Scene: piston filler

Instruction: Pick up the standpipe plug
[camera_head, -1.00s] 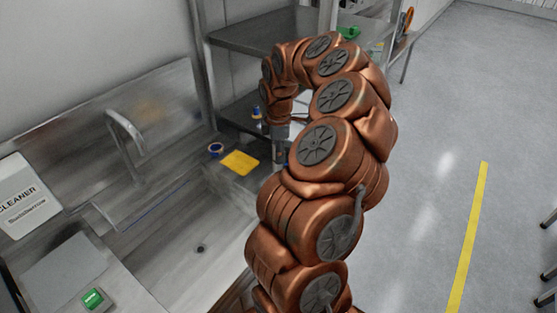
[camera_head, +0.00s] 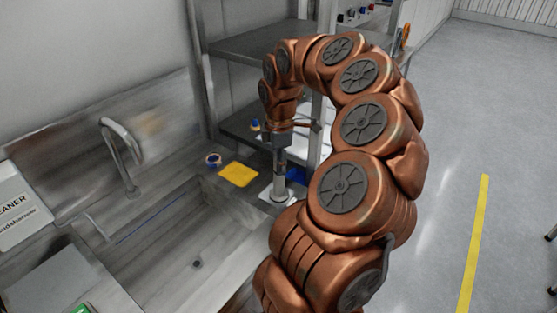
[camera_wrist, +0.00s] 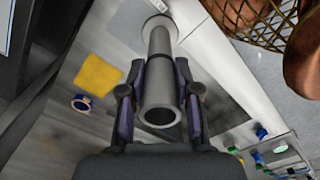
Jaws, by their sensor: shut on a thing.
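The standpipe plug is a grey metal tube with a wider round foot. In the head view its lower part (camera_head: 279,186) shows below my gripper (camera_head: 281,153), upright near the sink's right end. In the wrist view the tube (camera_wrist: 160,75) runs away from the camera, its open end nearest. My gripper (camera_wrist: 160,108) has its two dark fingers closed on either side of the tube near that end. I cannot tell whether the foot touches the surface under it.
A yellow cloth (camera_head: 239,174) and a blue-and-white roll (camera_head: 213,160) lie on the counter left of the tube. The sink basin (camera_head: 175,250) with its faucet (camera_head: 121,152) is further left. A shelf rack (camera_head: 262,45) stands close behind my arm.

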